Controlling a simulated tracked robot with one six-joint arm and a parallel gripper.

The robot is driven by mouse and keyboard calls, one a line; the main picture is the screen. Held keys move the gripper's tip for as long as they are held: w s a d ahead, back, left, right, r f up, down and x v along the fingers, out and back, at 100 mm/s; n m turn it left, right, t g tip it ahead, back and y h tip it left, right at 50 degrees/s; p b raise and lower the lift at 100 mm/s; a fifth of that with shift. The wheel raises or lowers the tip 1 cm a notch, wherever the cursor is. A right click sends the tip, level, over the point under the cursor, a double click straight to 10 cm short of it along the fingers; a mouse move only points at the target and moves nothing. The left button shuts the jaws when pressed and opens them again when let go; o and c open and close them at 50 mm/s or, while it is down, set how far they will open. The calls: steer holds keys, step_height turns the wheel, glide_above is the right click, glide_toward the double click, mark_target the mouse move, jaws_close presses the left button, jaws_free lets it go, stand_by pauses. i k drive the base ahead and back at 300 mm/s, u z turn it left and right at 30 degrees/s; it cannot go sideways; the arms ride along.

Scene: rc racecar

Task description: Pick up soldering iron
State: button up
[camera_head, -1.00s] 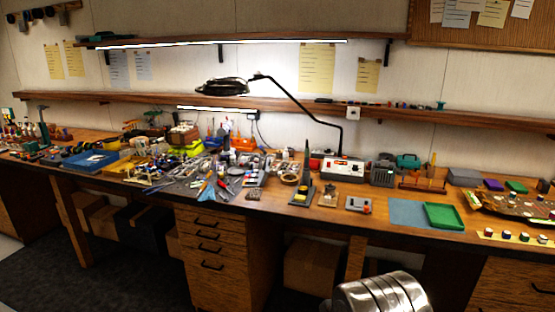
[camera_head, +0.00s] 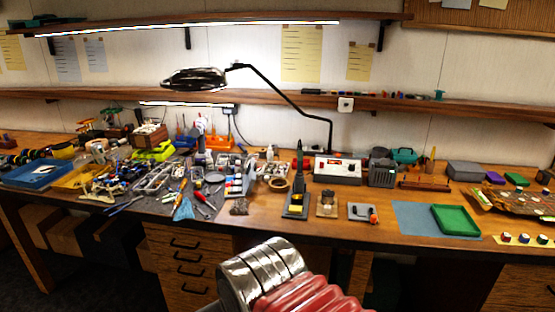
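A slim dark upright tool with a reddish part, apparently the soldering iron (camera_head: 299,157), stands in a dark stand (camera_head: 296,206) on the workbench, right of the picture's middle. Its lower end merges with the stand at this size. A white station box with a red display (camera_head: 338,168) sits just behind it to the right. A silver ribbed part and a red bellows-like part of my arm show at the bottom middle, in front of the bench and well apart from the iron. My gripper's fingers are not in view.
The wooden bench (camera_head: 400,222) spans the view, with drawers (camera_head: 187,262) below. A lamp (camera_head: 194,78) on a bent arm hangs over cluttered tools at left. Small stands, a blue mat (camera_head: 408,218) and a green tray (camera_head: 455,220) lie to the right. Shelves run along the wall.

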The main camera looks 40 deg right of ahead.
mark_target(299, 172)
steer(key=z, duration=0.15)
steer(key=i, duration=1.45)
steer(key=z, duration=0.45)
